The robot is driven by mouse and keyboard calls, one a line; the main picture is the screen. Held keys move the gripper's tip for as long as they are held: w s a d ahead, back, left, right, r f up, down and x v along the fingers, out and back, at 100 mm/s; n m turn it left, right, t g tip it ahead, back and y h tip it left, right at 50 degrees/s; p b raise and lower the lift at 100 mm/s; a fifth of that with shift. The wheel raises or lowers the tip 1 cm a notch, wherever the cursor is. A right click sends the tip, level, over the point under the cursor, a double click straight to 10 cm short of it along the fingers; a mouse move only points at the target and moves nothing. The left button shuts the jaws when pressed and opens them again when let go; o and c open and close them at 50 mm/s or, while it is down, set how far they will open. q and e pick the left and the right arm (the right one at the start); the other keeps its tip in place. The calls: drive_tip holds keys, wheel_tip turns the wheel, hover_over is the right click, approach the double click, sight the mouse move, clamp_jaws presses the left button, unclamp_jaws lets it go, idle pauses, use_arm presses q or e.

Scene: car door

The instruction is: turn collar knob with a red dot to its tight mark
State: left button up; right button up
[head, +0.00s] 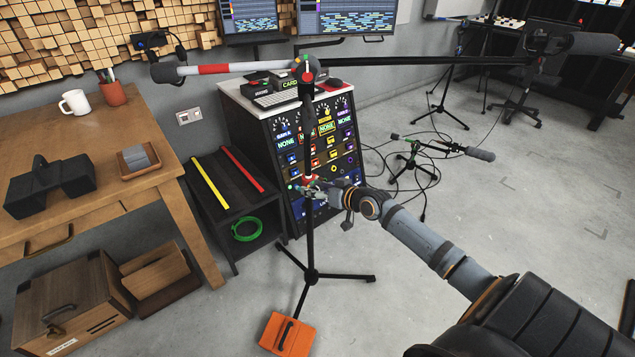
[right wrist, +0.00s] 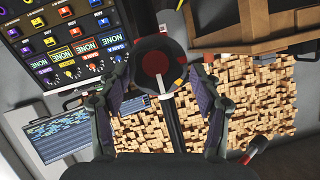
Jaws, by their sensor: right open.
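A black microphone stand (head: 308,235) stands upright on a tripod base in the middle of the head view. Its collar (head: 308,181) shows a little red halfway up the pole, beside my right gripper (head: 313,188). In the right wrist view, the dark round collar knob (right wrist: 152,62) lies between the two open fingers of my right gripper (right wrist: 162,75). My left gripper is not in view.
A red-and-white boom (head: 213,69) crosses above the stand. A control rack (head: 290,160) stands behind it. An orange bag (head: 287,335) lies at the tripod's foot. A wooden desk (head: 100,165) is at left.

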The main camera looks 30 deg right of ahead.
sight(309, 165)
wheel_tip(309, 165, up, 9)
drive_tip(key=shift+f, duration=0.1)
idle(0.6)
